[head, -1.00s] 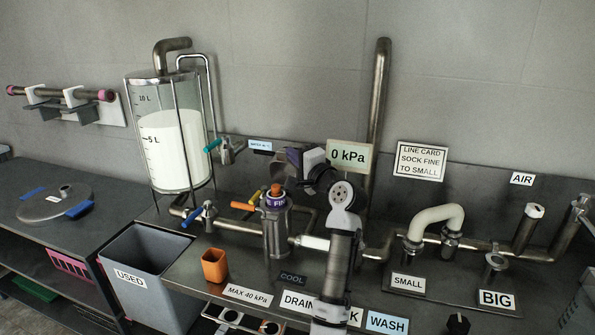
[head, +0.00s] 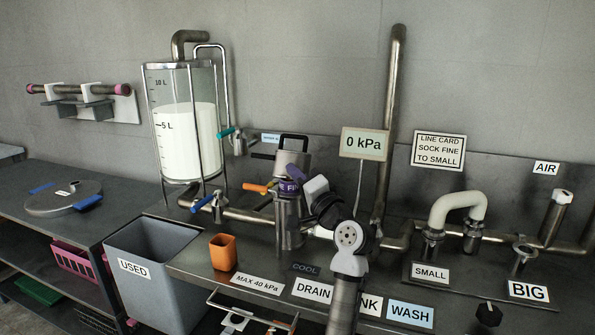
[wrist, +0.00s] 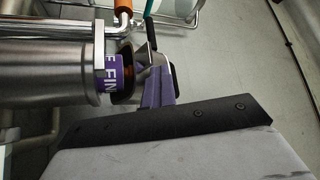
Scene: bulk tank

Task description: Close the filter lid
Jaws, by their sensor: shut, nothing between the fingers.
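The filter housing (head: 288,225) is an upright steel cylinder on the counter, with a purple band lettered "FIN" (head: 289,187) at its top. A steel lid with a black loop handle (head: 291,158) stands raised behind the top of the housing; it looks open. My gripper (head: 306,182) is shut and empty, just right of the band and in front of the lid. In the wrist view, the housing (wrist: 45,68) lies sideways at the left and my gripper (wrist: 138,78) is close beside its purple end. Whether they touch is unclear.
A pressure sign (head: 363,143) reads 0 kPa. The milk tank (head: 186,130) stands to the left, with blue (head: 202,203) and orange (head: 256,187) valve handles nearby. An orange cup (head: 222,252) stands in front. Pipes and a white bend (head: 455,205) are to the right.

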